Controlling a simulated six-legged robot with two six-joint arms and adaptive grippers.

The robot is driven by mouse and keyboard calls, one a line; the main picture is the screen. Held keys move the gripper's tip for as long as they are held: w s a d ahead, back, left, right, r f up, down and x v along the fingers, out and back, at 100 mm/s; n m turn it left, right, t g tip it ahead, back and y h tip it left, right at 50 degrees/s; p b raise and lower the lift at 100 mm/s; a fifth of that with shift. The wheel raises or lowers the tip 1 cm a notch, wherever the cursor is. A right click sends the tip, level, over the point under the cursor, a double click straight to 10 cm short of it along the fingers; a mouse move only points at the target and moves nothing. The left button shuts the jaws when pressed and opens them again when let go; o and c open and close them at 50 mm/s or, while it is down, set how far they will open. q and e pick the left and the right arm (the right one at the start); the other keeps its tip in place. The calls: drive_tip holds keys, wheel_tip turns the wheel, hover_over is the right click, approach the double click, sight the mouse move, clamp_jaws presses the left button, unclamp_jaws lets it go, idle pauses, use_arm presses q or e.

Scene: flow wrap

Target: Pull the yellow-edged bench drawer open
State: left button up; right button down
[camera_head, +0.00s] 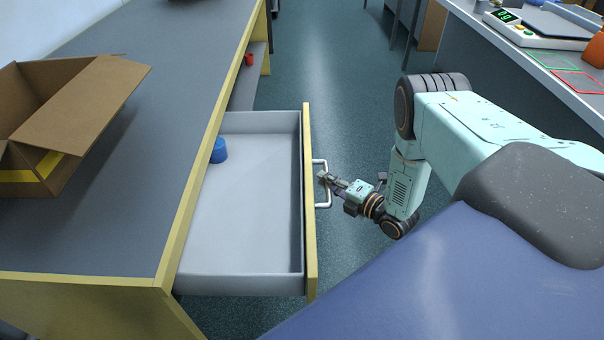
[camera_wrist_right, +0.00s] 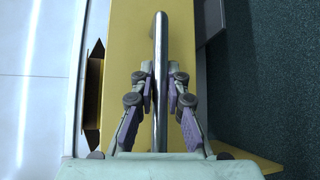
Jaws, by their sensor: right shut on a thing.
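The yellow-edged bench drawer (camera_head: 254,258) stands pulled out from the grey bench, its grey inside showing in the head view. A blue round object (camera_head: 219,151) lies inside it near the bench side. The drawer's pale bar handle (camera_head: 322,190) is on the outer yellow front. My right gripper (camera_head: 324,177) is shut on the handle. In the right wrist view, the metal handle bar (camera_wrist_right: 160,50) runs between the two purple-padded fingers of the right gripper (camera_wrist_right: 161,95), in front of the yellow drawer front (camera_wrist_right: 125,40). My left gripper is not in view.
An open cardboard box (camera_head: 95,105) sits on the bench top (camera_head: 170,60) at the left. A red object (camera_head: 249,59) is on a shelf under the bench. Another bench (camera_head: 510,40) with a scale (camera_head: 535,30) stands at the right. Clear floor (camera_head: 330,80) lies between.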

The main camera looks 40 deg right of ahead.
drive_tip(key=shift+s+d+p, duration=0.2)
drive_tip(key=shift+s+d, duration=0.45)
drive_tip(key=shift+d, duration=0.3)
drive_tip(key=shift+s+d+p, duration=0.2)
drive_tip(key=shift+s+d, duration=0.4)
drive_tip(key=shift+d, duration=0.3)
drive_tip(key=c, duration=1.3)
unclamp_jaws()
drive_tip(key=shift+c, duration=0.2)
drive_tip(key=v, duration=1.2)
